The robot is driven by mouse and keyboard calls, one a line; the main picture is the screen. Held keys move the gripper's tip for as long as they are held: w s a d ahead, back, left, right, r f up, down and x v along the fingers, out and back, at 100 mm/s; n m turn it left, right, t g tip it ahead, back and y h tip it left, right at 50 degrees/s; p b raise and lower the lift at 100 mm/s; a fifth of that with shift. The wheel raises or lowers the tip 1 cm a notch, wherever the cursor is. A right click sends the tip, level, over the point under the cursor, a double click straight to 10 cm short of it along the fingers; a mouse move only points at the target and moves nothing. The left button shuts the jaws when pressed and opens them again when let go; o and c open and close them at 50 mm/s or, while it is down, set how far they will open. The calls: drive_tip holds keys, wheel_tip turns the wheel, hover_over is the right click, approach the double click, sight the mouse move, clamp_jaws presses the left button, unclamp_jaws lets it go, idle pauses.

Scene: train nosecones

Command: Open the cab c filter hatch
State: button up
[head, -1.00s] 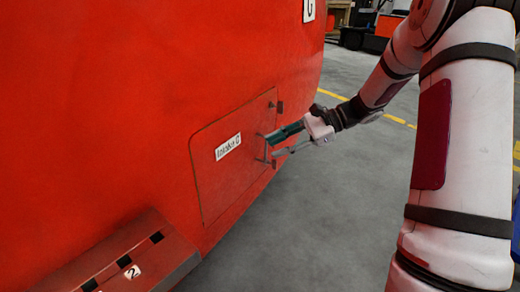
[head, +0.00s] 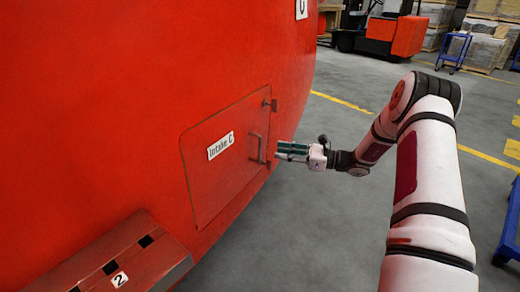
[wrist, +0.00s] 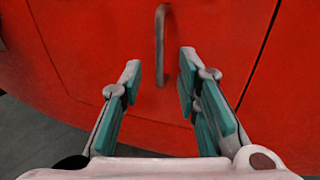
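The red filter hatch (head: 215,178) is a panel in the red nosecone, labelled "Intake C" (head: 221,145). It looks flush with the nosecone around it. Its thin vertical bar handle (head: 257,148) is near the right edge, and it also shows in the wrist view (wrist: 160,45). My gripper (head: 279,152) is just right of the handle in the head view. In the wrist view my gripper (wrist: 158,70) has its two teal-padded fingers apart, with nothing between them. The handle stands beyond the fingertips, roughly in line with the gap, and looks clear of them.
Small latches or hinges (head: 273,104) sit at the hatch's right edge. A red step (head: 130,255) marked "2" juts out at lower left. Grey floor (head: 330,230) is open to the right. A blue cart (head: 509,225) stands at the far right, and a forklift (head: 395,35) is at the back.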

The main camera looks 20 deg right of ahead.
sight(260, 148)
drive_tip(key=x, duration=0.8)
drive_tip(key=shift+a, duration=0.15)
clamp_jaws()
